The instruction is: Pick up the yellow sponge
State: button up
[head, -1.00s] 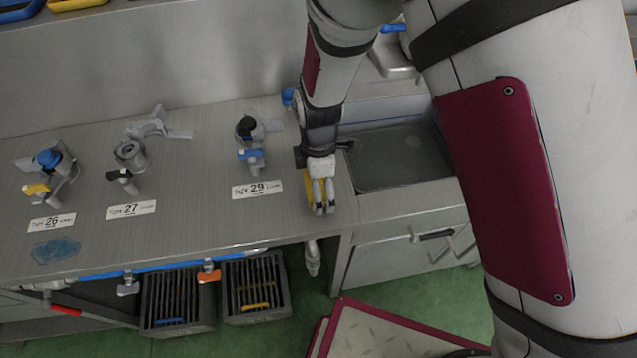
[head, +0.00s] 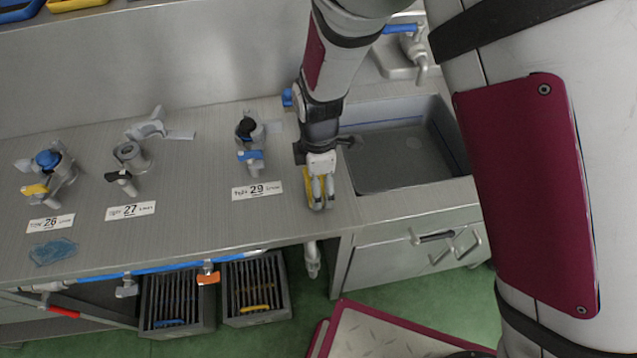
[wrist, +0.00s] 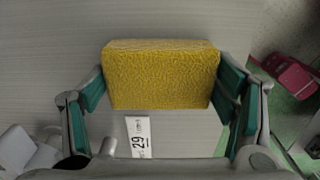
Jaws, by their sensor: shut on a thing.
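The yellow sponge (wrist: 160,76) is a rectangular block between the two green-padded fingers of my gripper (wrist: 162,90) in the wrist view. The fingers press on its left and right ends. In the head view my gripper (head: 319,203) points down over the counter (head: 215,222), near the left side of the sink, and hides most of the sponge. Only a little yellow (head: 309,200) shows beside the fingers there. I cannot tell whether the sponge touches the counter.
A sink (head: 400,155) lies right of my gripper. Valves stand at the left, one behind the label 29 (head: 257,191) and one behind the label 27 (head: 130,210). Dark crates (head: 257,290) are under the counter. The counter between the labels 27 and 29 is clear.

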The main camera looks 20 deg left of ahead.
notch_tip(320, 180, up, 2)
jog(key=shift+r, duration=0.1)
jog(key=s+d, duration=0.3)
jog(key=s, duration=0.4)
jog(key=s+d+r+b, duration=0.1)
jog(key=s+d, duration=0.2)
jog(key=s, duration=0.5)
jog(key=shift+r, duration=0.15)
jog(key=shift+a, duration=0.1)
